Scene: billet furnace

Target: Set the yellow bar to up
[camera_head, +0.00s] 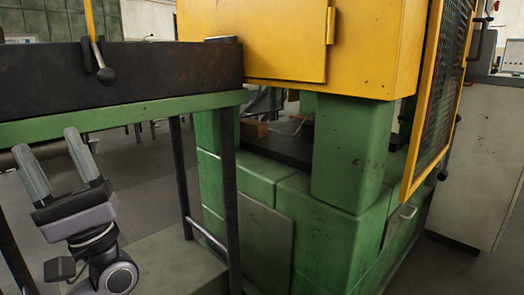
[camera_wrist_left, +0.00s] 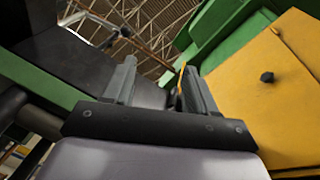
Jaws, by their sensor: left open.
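The yellow bar (camera_head: 89,22) is a thin upright rod at the upper left of the head view, cut off by the top edge. Its lower end meets a dark bracket on the black beam, next to a dark ball-ended lever (camera_head: 105,75). My left gripper (camera_head: 46,140) is open and empty, with its fingers pointing up. It is below and in front of the beam, apart from the bar. In the left wrist view, a thin yellow strip that looks like the bar (camera_wrist_left: 181,77) shows near the right finger of my left gripper (camera_wrist_left: 160,65). My right gripper is not in view.
The black beam (camera_head: 170,72) rests on a green rail (camera_head: 150,112) with dark legs, just above my left gripper. A green machine (camera_head: 350,150) with a yellow cabinet (camera_head: 270,40) stands to the right. A yellow-framed mesh door (camera_head: 432,110) hangs beside it.

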